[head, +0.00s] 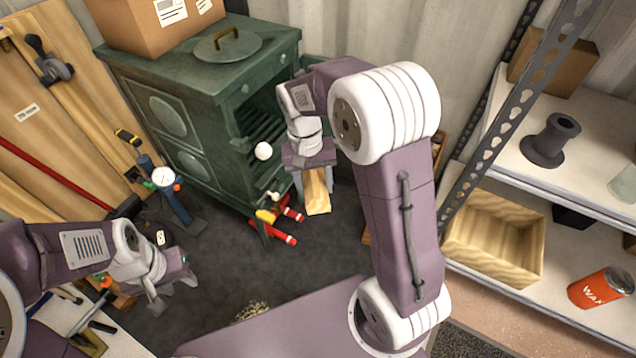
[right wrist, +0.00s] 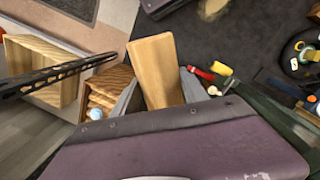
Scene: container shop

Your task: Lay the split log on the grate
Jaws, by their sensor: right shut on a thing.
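The split log (head: 318,192) is a pale wooden piece that hangs below my right gripper (head: 312,172) in the head view, just right of the stove opening. In the right wrist view the log (right wrist: 156,62) sticks out between the two grey fingers of my right gripper (right wrist: 158,98), which is shut on it. The grate (head: 266,128) shows as dark bars inside the green stove (head: 185,110); its right part is hidden by my right arm. The log is apart from the grate, outside the stove. My left gripper (head: 172,292) is at lower left, empty, with its fingers apart.
Red and yellow items (head: 276,222) lie on the floor before the stove. A cardboard box (head: 150,22) and round lid (head: 226,45) sit on top. A box of logs (right wrist: 108,88) shows in the wrist view. Metal shelves (head: 540,170) stand right. Dark floor in front is mostly clear.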

